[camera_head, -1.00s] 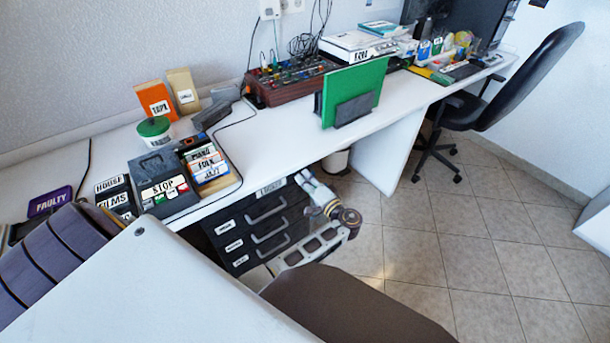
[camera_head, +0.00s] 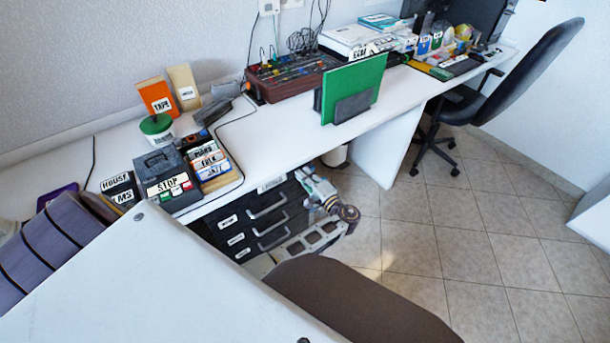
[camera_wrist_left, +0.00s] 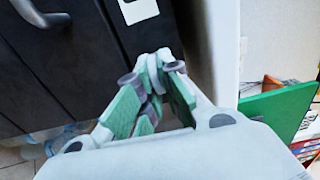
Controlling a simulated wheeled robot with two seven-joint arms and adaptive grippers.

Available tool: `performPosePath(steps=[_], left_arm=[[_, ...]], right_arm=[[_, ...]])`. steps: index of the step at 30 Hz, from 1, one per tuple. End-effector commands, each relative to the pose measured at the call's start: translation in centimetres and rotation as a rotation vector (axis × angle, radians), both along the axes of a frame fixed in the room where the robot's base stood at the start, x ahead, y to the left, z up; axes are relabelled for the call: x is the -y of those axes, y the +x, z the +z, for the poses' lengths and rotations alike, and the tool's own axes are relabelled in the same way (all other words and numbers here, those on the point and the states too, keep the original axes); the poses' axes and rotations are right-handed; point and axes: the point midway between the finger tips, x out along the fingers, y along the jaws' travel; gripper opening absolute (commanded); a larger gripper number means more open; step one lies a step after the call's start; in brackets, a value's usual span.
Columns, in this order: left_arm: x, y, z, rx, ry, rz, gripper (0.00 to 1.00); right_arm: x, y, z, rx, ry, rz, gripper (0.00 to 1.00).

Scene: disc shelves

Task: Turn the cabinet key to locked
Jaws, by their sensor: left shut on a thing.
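The dark cabinet (camera_head: 232,222) stands under the white desk, with several drawers, grey handles and white labels. My left gripper (camera_head: 318,190) is at the upper right of the cabinet front. In the left wrist view, its green-padded fingers (camera_wrist_left: 155,80) are closed together in front of the dark cabinet face (camera_wrist_left: 75,60), close to its pale side edge. They are shut on the cabinet key, which the fingers hide almost wholly. I cannot tell which way the key is turned. My right gripper is not in view.
The white desk (camera_head: 285,135) overhangs the cabinet. It bears a dark box (camera_head: 160,165) labelled STOP, a green panel (camera_head: 352,85) in a holder and a brown mixer (camera_head: 285,80). Open tiled floor (camera_head: 430,240) lies to the right, with a black chair (camera_head: 525,70) beyond.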

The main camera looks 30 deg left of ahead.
Motion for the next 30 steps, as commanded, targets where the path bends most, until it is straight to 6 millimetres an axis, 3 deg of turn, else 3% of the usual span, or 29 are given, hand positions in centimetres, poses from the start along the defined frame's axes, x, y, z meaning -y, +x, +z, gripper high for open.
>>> performPosePath(steps=[10,12,16,30], left_arm=[[0.14,0.18,0.11,-0.001,0.001,-0.006,0.00],[0.14,0.17,0.11,-0.001,0.001,-0.005,0.15],[0.09,0.11,0.07,-0.001,0.002,-0.004,0.29],[0.01,0.02,-0.05,0.013,-0.005,-0.001,0.29]], right_arm=[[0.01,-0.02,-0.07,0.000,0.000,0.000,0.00],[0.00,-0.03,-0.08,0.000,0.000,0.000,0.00],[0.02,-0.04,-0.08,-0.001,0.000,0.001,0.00],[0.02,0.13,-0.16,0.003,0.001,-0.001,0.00]])
